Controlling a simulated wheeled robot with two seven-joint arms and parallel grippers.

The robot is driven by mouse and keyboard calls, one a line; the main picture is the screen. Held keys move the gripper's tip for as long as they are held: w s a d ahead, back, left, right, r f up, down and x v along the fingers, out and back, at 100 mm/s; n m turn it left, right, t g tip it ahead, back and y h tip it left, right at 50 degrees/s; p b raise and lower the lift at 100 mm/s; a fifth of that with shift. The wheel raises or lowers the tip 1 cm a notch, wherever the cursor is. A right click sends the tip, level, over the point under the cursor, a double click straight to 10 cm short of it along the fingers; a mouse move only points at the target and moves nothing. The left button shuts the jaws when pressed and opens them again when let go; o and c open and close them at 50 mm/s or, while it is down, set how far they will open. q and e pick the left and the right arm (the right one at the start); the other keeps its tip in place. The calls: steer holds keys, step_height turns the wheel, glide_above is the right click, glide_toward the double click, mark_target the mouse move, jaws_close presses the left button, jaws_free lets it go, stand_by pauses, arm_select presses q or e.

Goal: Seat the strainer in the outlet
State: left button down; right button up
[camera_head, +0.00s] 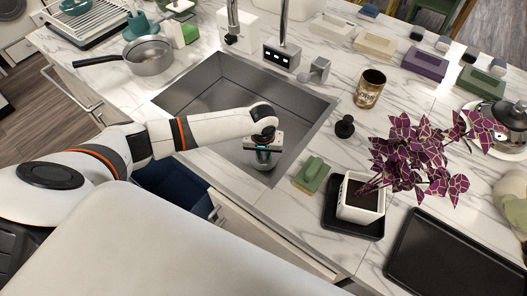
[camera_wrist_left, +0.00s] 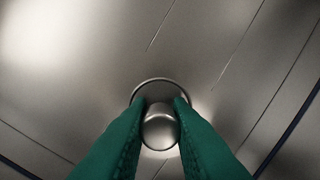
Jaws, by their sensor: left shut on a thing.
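My left gripper (camera_head: 263,147) is over the near right part of the grey metal sink (camera_head: 205,85). In the left wrist view its two green fingers (camera_wrist_left: 160,118) are shut on the round metal knob of the strainer (camera_wrist_left: 160,132). A dark-edged metal ring (camera_wrist_left: 158,82) shows just beyond the knob, around its far side. I cannot tell whether this ring is the outlet or the strainer's own rim, nor whether the strainer is seated. In the head view my wrist and fingers hide most of this spot. My right gripper is not in view.
A faucet (camera_head: 283,40) stands behind the sink. A green-and-beige sponge (camera_head: 312,173), a black stopper-like knob (camera_head: 345,127), a gold can (camera_head: 369,88) and a potted purple plant (camera_head: 361,198) stand on the marble counter at right. A saucepan (camera_head: 148,56) stands at left.

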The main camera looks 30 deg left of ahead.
arm_select(q)
steer(key=shift+f, duration=0.5)
stand_by(0.3)
steer(key=c, duration=1.2)
jaws_free()
steer(key=shift+c, duration=0.2)
step_height(320, 180, up, 10)
steer(key=p, duration=1.1)
steer(key=shift+p, duration=0.35)
